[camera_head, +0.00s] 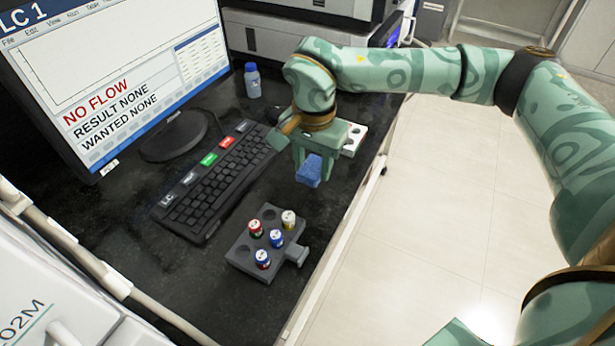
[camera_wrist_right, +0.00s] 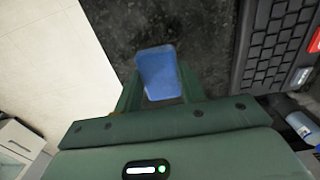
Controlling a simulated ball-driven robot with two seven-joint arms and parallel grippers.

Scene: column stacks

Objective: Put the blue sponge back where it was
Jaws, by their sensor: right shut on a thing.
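The blue sponge (camera_head: 310,170) is between the fingers of my right gripper (camera_head: 308,172), which is shut on it above the black bench top. In the right wrist view the sponge (camera_wrist_right: 159,72) sticks out past the fingertips of the gripper (camera_wrist_right: 160,88), with dark bench surface beyond it. Whether the sponge touches the bench is hard to tell, but it appears held above it. My left gripper is in neither view.
A keyboard (camera_head: 215,183) lies left of the gripper, with a monitor (camera_head: 110,80) behind it. A grey rack (camera_head: 240,252) with several coloured vials stands nearer. A white holder (camera_head: 354,140) is just behind the gripper, near the bench's right edge. A blue bottle (camera_head: 252,82) stands farther back.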

